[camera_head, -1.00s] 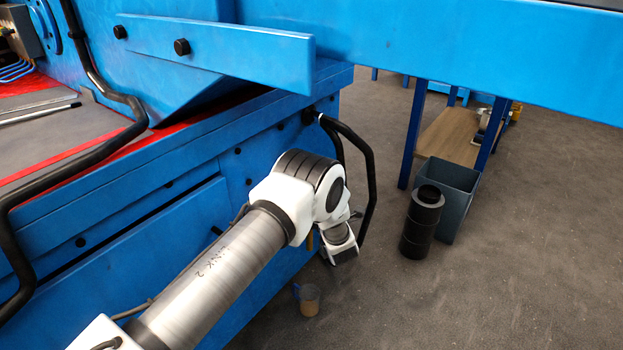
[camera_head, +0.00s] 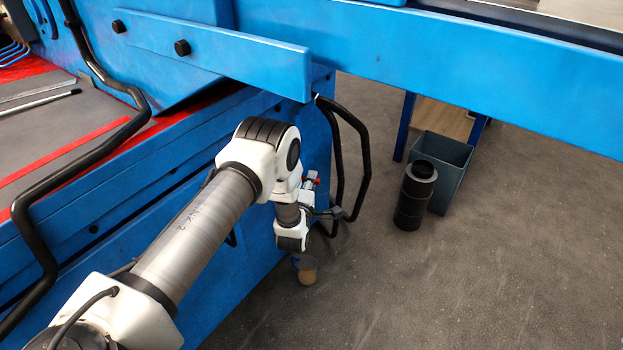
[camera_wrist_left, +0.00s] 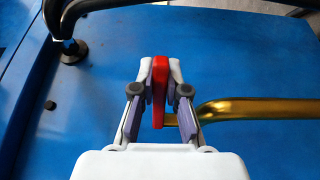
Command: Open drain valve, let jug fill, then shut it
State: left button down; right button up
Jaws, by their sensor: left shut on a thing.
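The red lever of the drain valve (camera_wrist_left: 160,88) stands upright between the fingers of my left gripper (camera_wrist_left: 159,92) in the left wrist view. The gripper is shut on it. A brass pipe (camera_wrist_left: 235,106) runs from behind the right finger to the right. In the head view, a bit of red (camera_head: 312,181) shows by my left wrist, against the blue machine; the arm hides most of the valve. The jug (camera_head: 307,272), small and brownish, stands on the floor below my wrist. Its fill level cannot be told. My right gripper is not in view.
The blue machine side (camera_head: 215,275) is close to my arm. A bent black tube (camera_head: 364,165) stands out just right of my wrist. A black ribbed cylinder (camera_head: 415,195) and a grey bin (camera_head: 455,170) stand on the floor. The floor at the lower right is clear.

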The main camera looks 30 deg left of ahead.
pick_arm(q)
jog(key=c, duration=1.2)
grip_release()
jog(key=shift+o, duration=0.2)
jog(key=v, duration=1.2)
jog(key=shift+f, duration=0.1)
